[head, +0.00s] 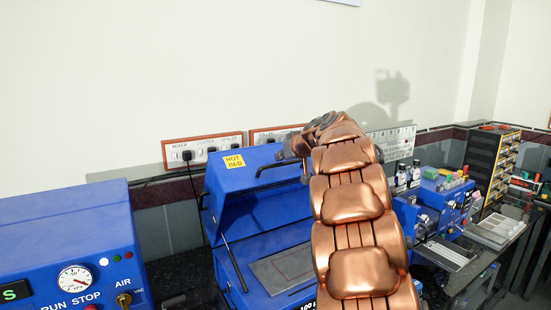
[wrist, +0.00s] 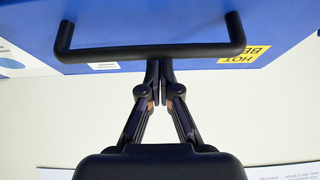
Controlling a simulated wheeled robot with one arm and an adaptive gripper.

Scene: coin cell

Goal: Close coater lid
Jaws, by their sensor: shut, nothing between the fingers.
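The coater's blue lid (head: 258,200) stands open, tilted up over its base, with a yellow HOT BED label near its top corner. Its black bar handle (head: 272,167) also shows in the wrist view (wrist: 110,54), where the label appears upside down. My gripper (wrist: 160,72) is shut and empty. Its fingertips reach the middle of the handle bar in the wrist view; I cannot tell whether they touch it. In the head view my copper arm hides the lid's right part and most of the gripper. Below the lid, the grey coater bed (head: 284,268) is exposed.
A blue machine with a gauge (head: 75,279) stands at the left. A socket strip (head: 203,150) is on the wall behind the coater. Right of my arm are a blue device with knobs (head: 440,196), bottles and a yellow-black rack (head: 489,157).

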